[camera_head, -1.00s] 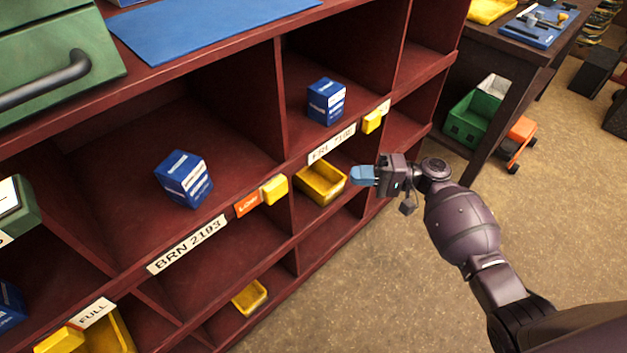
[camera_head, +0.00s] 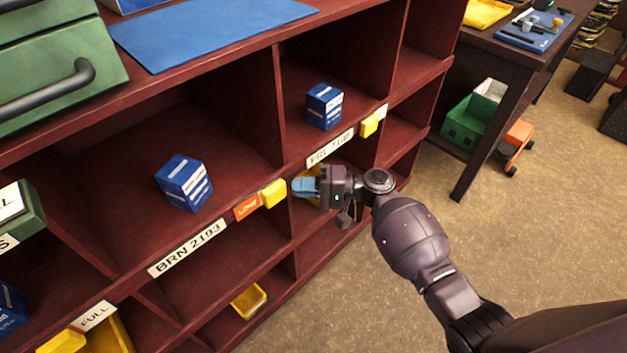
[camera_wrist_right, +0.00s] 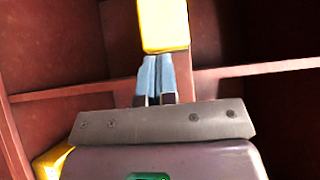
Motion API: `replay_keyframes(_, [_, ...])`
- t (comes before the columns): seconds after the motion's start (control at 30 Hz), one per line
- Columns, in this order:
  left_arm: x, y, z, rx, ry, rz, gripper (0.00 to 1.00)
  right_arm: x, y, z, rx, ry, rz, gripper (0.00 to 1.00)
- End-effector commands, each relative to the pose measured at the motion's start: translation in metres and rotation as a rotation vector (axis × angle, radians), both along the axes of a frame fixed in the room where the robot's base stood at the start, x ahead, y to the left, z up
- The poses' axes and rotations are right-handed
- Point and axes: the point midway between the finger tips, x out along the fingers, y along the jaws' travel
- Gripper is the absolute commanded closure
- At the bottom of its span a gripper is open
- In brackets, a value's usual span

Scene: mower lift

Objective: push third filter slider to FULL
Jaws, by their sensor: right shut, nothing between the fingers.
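A yellow slider (camera_head: 273,193) sits on the shelf edge beside an orange LOW label (camera_head: 246,207), right of the BRN 2193 label (camera_head: 187,247). My right gripper (camera_head: 296,187) is shut and empty, its blue fingertips just right of this slider. In the right wrist view a yellow block (camera_wrist_right: 163,25), apparently this slider, is straight ahead of the shut fingers (camera_wrist_right: 156,60). I cannot tell whether they touch. Another yellow slider (camera_head: 369,125) is at the FRL 7140 label (camera_head: 330,147). A third (camera_head: 62,342) is beside a FULL label (camera_head: 95,315). My left gripper is not in view.
Blue boxes stand in the upper compartments, one left (camera_head: 184,183) and one right (camera_head: 324,106). A yellow bin (camera_head: 248,300) is in a lower compartment; another is mostly hidden behind my right gripper. A dark table (camera_head: 490,90) stands at right. The floor before the shelf is clear.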

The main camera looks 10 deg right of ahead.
Motion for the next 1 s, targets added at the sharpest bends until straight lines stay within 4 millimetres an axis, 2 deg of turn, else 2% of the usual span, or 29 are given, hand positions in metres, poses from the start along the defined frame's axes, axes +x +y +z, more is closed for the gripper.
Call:
replay_keyframes(0.47, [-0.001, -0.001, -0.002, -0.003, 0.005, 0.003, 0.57, -0.003, 0.005, -0.001, 0.000, 0.001, 0.001, 1.00])
replay_keyframes(0.57, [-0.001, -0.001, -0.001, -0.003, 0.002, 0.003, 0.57, -0.008, 0.013, 0.000, 0.001, 0.001, 0.003, 1.00])
replay_keyframes(0.83, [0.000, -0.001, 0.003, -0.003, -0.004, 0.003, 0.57, -0.034, 0.059, 0.001, 0.002, -0.001, 0.003, 1.00])
replay_keyframes(1.0, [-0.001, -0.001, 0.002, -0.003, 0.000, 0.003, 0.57, -0.037, 0.065, 0.000, 0.001, 0.000, 0.001, 1.00])
